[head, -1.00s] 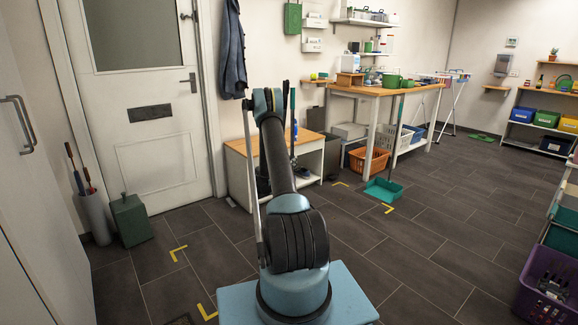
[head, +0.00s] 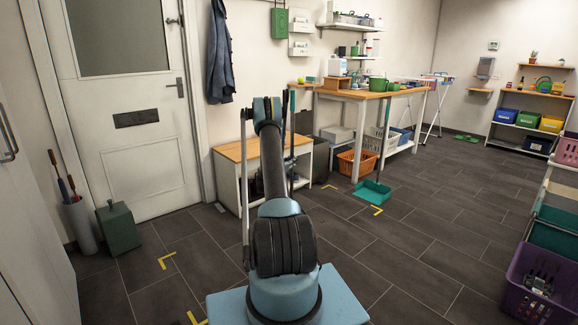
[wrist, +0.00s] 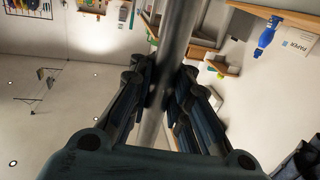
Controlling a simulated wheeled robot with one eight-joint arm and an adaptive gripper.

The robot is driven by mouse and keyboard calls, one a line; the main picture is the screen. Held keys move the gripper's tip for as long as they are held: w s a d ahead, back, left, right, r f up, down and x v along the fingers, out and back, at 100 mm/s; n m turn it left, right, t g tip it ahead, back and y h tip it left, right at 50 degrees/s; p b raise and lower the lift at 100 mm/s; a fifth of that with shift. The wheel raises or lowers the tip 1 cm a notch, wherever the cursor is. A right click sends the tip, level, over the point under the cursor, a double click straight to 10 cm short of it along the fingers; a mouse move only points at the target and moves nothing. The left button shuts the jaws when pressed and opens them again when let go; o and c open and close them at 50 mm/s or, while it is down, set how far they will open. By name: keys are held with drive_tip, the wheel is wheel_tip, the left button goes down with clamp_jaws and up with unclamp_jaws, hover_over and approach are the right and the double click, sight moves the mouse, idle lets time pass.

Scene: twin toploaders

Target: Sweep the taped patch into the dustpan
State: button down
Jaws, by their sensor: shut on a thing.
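My gripper (wrist: 160,88) is shut on a long grey pole (wrist: 176,40) in the wrist view. In the head view this pole (head: 245,190) stands nearly upright beside my arm; its lower end is hidden behind my base, so I cannot see a broom head. The teal dustpan (head: 371,190) with a long upright handle is on the floor in front of the wooden workbench. Yellow tape corners mark the dark floor at left (head: 167,260), at the bottom edge (head: 197,318) and by the dustpan (head: 376,210). My arm and base hide the middle of the taped patch. I see no debris.
A low wooden-topped bench (head: 235,152) stands against the wall behind my arm. An orange basket (head: 357,162) is under the workbench (head: 400,88). A green canister (head: 118,228) stands by the door. A purple crate (head: 530,283) is at right. The tiled floor right of centre is clear.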

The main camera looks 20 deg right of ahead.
drive_tip(key=shift+s+d+x, duration=0.85)
drive_tip(key=shift+s+x, duration=0.45)
drive_tip(key=shift+x, duration=7.35)
drive_tip(key=shift+s+a+r, duration=0.2)
drive_tip(key=shift+a+r, duration=0.25)
drive_tip(key=shift+r, duration=0.35)
drive_tip(key=shift+s+a+r, duration=0.2)
drive_tip(key=shift+a+r, duration=0.3)
drive_tip(key=shift+r, duration=0.25)
drive_tip(key=shift+s+a+r, duration=0.2)
drive_tip(key=shift+a+r, duration=0.25)
drive_tip(key=shift+r, duration=0.35)
